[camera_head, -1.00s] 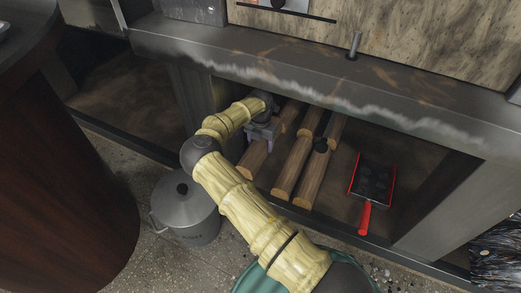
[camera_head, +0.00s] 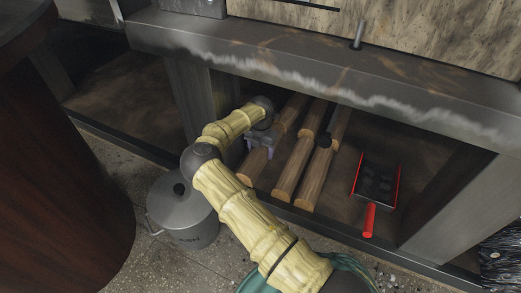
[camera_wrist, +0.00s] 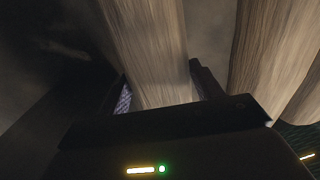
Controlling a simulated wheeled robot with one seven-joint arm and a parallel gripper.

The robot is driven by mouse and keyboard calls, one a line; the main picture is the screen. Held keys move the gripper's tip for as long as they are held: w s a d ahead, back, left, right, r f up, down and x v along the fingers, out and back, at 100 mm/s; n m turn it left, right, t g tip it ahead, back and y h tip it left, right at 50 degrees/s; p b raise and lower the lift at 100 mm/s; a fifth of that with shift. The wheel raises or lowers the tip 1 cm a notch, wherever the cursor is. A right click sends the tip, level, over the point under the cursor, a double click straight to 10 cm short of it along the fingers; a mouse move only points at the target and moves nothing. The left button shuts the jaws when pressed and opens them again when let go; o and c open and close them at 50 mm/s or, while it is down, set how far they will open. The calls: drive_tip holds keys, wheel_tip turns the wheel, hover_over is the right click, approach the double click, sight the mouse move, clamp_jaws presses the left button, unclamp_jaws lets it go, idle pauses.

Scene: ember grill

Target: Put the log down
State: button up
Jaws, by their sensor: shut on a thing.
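Several wooden logs lie side by side on the shelf under the grill counter. My gripper (camera_head: 262,141) is at the leftmost log (camera_head: 252,166) and is shut on it. In the wrist view this log (camera_wrist: 150,45) runs between the two dark fingers (camera_wrist: 163,90). The middle log (camera_head: 290,175) and the right log (camera_head: 318,178) lie just to the right, close to it. Part of the held log is hidden behind my gripper. I cannot tell whether the held log touches the shelf.
A red-edged shovel (camera_head: 375,185) with dark lumps lies right of the logs. A grey lidded metal bin (camera_head: 183,212) stands on the floor in front. The counter's thick front edge (camera_head: 300,75) overhangs the shelf. Bare shelf shows around the shovel.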

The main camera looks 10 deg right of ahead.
drive_tip(key=shift+f, duration=0.35)
drive_tip(key=o, duration=1.7)
drive_tip(key=shift+o, duration=0.2)
drive_tip(key=shift+r, duration=0.1)
wheel_tip(320, 180, up, 13)
drive_tip(key=p, duration=0.9)
